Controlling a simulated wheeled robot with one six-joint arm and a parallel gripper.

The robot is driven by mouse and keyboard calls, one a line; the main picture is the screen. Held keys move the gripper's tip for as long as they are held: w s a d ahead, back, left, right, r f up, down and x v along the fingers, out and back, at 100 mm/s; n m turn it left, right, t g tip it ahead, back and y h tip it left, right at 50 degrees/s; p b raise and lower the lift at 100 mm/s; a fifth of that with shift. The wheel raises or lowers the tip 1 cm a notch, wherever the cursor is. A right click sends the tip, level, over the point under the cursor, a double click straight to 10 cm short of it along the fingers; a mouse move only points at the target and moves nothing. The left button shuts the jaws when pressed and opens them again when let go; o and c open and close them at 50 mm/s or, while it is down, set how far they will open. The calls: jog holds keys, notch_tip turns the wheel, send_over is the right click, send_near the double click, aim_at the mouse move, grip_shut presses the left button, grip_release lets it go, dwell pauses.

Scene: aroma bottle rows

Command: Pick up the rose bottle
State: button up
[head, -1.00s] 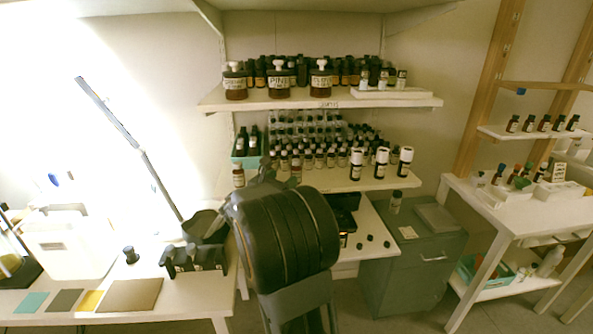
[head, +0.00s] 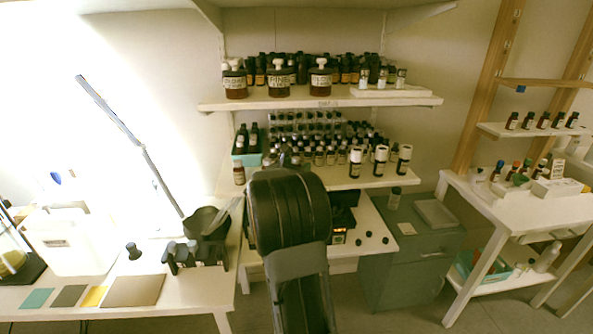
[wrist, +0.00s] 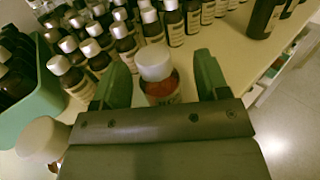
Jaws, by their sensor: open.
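In the wrist view a small bottle (wrist: 160,88) with a pale cap and reddish-amber body stands between my fingers. Its label is mostly hidden by my gripper's body, so I cannot read whether it says rose. My gripper (wrist: 160,66) is open, one green finger on each side of this bottle, with a visible gap at both sides. In the head view my gripper (head: 289,157) is at the front of the middle shelf, mostly hidden behind my arm, and the bottle between the fingers is hidden there.
Rows of capped bottles (wrist: 125,42) stand just beyond my fingers. A teal tray (wrist: 32,118) is to the left, and another pale-capped bottle (wrist: 42,138) stands at the lower left. Larger white-capped bottles (head: 381,160) stand right on the middle shelf (head: 345,181). Bare shelf lies right of my gripper.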

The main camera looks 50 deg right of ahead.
jog(key=c, duration=1)
